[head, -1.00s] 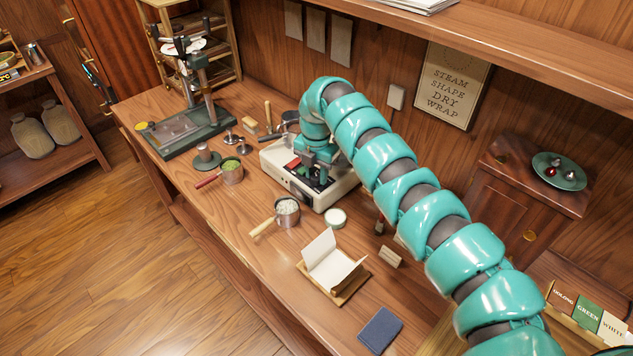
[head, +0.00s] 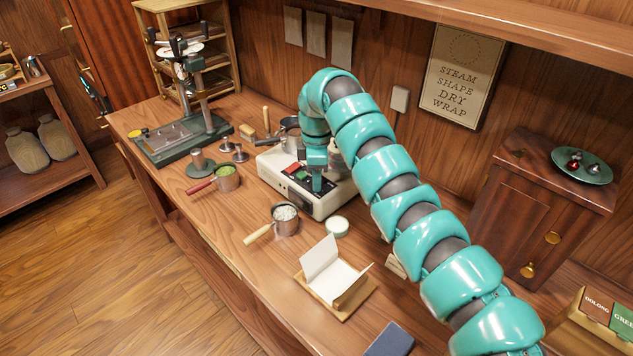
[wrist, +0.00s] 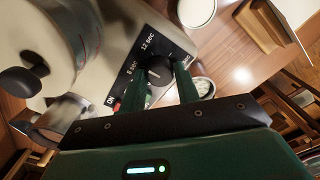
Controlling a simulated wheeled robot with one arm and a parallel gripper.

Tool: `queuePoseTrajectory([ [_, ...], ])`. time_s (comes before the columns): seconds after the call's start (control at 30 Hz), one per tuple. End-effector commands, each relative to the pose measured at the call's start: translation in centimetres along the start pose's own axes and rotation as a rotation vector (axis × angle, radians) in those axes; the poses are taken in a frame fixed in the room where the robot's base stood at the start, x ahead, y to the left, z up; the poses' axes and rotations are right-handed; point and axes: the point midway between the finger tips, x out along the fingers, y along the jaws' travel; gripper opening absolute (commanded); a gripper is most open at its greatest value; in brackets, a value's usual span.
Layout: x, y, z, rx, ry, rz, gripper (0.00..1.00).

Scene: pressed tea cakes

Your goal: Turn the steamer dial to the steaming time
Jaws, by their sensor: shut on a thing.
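The cream steamer (head: 273,172) stands on the bench with a dark front panel. Its round black dial (wrist: 155,71) shows in the wrist view, on a panel with "8 sec", "12 sec" and "ON" printed around it. My gripper (wrist: 160,79) is shut on the dial, one green finger on either side. I cannot read for sure which label the dial's mark faces. In the head view my gripper (head: 317,184) reaches down to the panel and hides the dial. A sign (head: 458,80) on the wall reads steam, shape, dry, wrap.
A pan of white stuff (head: 285,218) and a round white-topped tub (head: 337,226) stand in front of the steamer. A pan of green stuff (head: 227,177) is to its left. An open wrapper stand (head: 335,275) and a press (head: 185,140) are farther off.

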Motion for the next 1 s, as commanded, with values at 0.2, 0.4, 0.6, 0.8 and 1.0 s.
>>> queuePoseTrajectory([
  [0.2,0.1,0.04,0.01,0.198,0.001,0.002,0.09],
  [0.4,0.04,0.02,0.03,0.355,-0.001,0.001,0.09],
  [0.6,-0.02,0.02,0.04,0.468,-0.001,0.001,0.09],
  [0.8,-0.05,0.02,0.04,0.534,-0.001,0.001,0.09],
  [1.0,-0.08,0.02,0.04,0.559,0.0,0.001,0.09],
])
